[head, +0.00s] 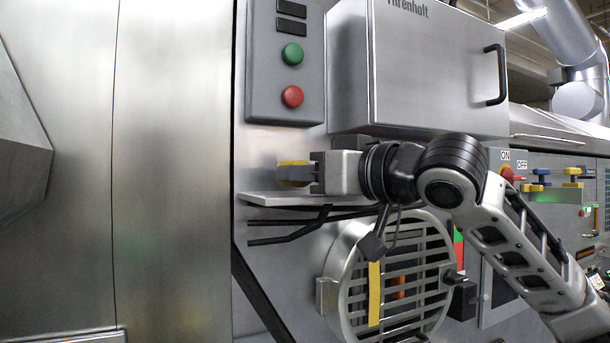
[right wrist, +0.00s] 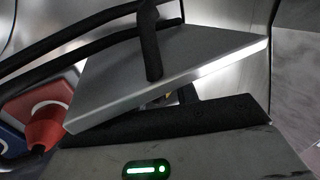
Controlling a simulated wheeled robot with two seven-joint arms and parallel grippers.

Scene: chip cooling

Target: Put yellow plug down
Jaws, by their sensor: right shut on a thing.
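The yellow plug (head: 293,173) is at the tip of my right gripper (head: 314,172), which is shut on it. It is just above the small metal shelf (head: 270,199) in the head view; I cannot tell whether it touches the shelf. In the right wrist view the shelf (right wrist: 120,84) fills the middle, and the plug is almost wholly hidden behind the dark gripper parts. My left gripper is not in view.
A button panel (head: 288,66) and a grey metal cabinet (head: 432,70) stand above the shelf. Black cables (head: 300,229) and a round vent grille (head: 400,285) are below it. A red connector (right wrist: 46,128) shows at the left in the wrist view.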

